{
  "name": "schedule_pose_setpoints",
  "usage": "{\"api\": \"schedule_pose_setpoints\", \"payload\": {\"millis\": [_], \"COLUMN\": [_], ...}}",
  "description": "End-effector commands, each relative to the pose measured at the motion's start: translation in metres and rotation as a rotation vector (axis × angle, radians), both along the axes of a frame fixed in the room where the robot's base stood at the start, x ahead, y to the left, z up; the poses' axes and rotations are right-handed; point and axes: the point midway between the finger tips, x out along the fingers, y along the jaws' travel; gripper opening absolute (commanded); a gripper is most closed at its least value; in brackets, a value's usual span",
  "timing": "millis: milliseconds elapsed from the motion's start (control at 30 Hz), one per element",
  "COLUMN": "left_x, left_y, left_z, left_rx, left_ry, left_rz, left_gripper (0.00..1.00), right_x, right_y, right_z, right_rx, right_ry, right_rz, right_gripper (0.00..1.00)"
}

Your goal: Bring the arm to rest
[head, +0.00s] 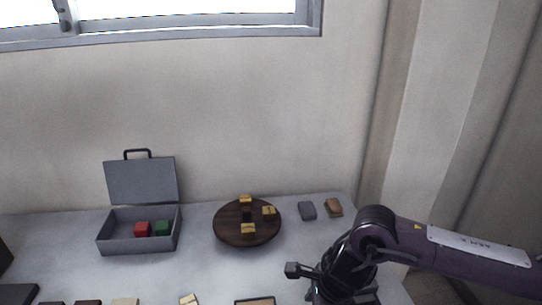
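My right arm (455,258) comes in from the right, bent at a dark joint over the right front part of the table. My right gripper (318,291) hangs low near the bottom edge of the head view. Its fingers are cut off or hidden, so I cannot tell its opening or whether it holds anything. My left arm and gripper are not in view.
A pale table (195,262) stands against the wall. An open grey case (117,246) holds a red box (142,229) and a green box (162,228). A round dark wooden tray (228,225) bears gold pieces (248,229). A grey box (307,210) and brown box (334,207) lie behind.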

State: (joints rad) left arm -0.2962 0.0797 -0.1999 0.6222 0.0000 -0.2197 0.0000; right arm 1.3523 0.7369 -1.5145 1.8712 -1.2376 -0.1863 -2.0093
Motion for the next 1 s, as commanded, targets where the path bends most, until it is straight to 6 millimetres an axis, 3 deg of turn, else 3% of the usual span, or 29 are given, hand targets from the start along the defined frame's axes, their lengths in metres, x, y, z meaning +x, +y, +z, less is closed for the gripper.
{"api": "schedule_pose_setpoints", "payload": {"millis": [167, 300, 433, 533, 633, 767, 867, 900, 1000], "left_x": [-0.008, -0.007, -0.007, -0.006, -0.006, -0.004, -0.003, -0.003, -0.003], "left_y": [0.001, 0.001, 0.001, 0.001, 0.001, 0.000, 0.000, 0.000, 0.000], "left_z": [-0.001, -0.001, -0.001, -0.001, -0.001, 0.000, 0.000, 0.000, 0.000], "left_rx": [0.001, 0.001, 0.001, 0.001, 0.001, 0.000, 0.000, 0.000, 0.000], "left_ry": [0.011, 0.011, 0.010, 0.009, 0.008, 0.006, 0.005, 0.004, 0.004], "left_rz": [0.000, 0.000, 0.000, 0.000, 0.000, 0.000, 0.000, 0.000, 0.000], "left_gripper": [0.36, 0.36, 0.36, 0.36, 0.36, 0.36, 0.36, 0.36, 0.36], "right_x": [-0.028, -0.047, -0.051, -0.044, -0.033, -0.022, -0.024, -0.029, -0.045], "right_y": [0.089, 0.156, 0.188, 0.189, 0.170, 0.119, 0.068, 0.048, 0.005], "right_z": [-0.002, 0.023, 0.057, 0.080, 0.092, 0.086, 0.065, 0.055, 0.032], "right_rx": [0.255, 0.546, 0.802, 0.978, 1.124, 1.266, 1.332, -1.285, -1.055], "right_ry": [0.023, 0.118, 0.275, 0.430, 0.601, 0.824, 0.966, -0.959, -0.819], "right_rz": [-0.207, -0.527, -0.902, -1.236, -1.604, -2.139, -2.576, 2.614, 2.384], "right_gripper": [0.54, 0.54, 0.54, 0.54, 0.54, 0.54, 0.54, 0.54, 0.54]}}
